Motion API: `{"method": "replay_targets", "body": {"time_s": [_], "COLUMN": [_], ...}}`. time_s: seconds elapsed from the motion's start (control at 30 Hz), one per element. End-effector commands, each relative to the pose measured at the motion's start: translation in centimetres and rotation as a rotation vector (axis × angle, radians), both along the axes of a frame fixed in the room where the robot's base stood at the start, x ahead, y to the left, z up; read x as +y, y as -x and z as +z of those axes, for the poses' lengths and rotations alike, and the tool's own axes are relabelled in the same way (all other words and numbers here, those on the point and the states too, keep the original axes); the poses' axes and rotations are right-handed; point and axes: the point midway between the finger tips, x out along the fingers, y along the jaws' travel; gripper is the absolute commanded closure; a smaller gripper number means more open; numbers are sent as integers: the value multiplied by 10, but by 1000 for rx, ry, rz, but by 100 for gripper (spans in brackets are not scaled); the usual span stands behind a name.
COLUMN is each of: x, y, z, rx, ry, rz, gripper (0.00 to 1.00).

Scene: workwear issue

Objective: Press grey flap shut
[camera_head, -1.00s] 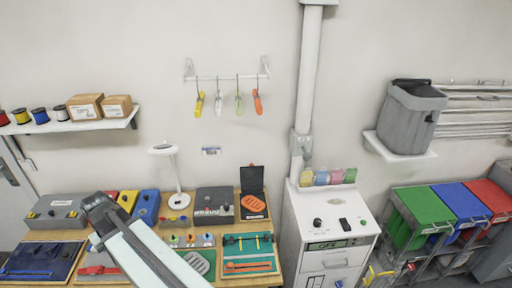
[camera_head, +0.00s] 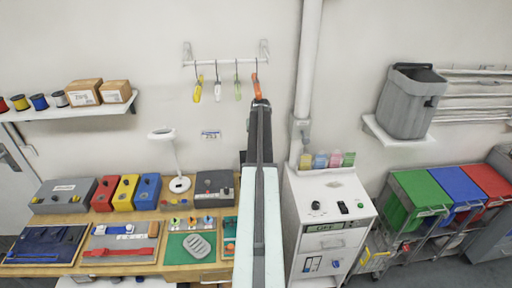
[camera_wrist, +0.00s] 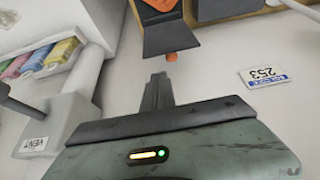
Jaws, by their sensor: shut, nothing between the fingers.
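The dark grey flap (camera_wrist: 170,38) stands raised from its box in the wrist view, with a small orange tab (camera_wrist: 171,57) at its free edge. An orange part (camera_wrist: 157,5) shows at its hinge side. In the head view my arm hides almost all of the flap; only a dark sliver (camera_head: 242,157) shows left of the arm. My gripper (camera_head: 260,103) is shut and empty, raised in front of the wall. In the wrist view its fingertips (camera_wrist: 157,76) lie just below the flap's tab, with a visible gap. Depth between them is hard to tell.
A rail with hanging clips (camera_head: 218,63) is behind my gripper. A white lamp (camera_head: 163,133) and a grey box (camera_head: 214,187) stand left of my arm. A white cabinet (camera_head: 331,215) with several coloured bottles stands right. A number label (camera_wrist: 263,76) is on the wall.

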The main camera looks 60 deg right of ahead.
Motion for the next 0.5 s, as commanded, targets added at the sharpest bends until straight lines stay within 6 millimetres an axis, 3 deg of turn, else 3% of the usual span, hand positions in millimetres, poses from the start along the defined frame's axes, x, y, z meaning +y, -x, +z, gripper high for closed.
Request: {"method": "replay_targets", "body": {"time_s": [0.33, 0.5], "x": [0, -5], "y": [-1, -4], "z": [-2, -17], "rx": [0, 0], "ry": [0, 0], "rz": [1, 1], "gripper": [100, 100]}}
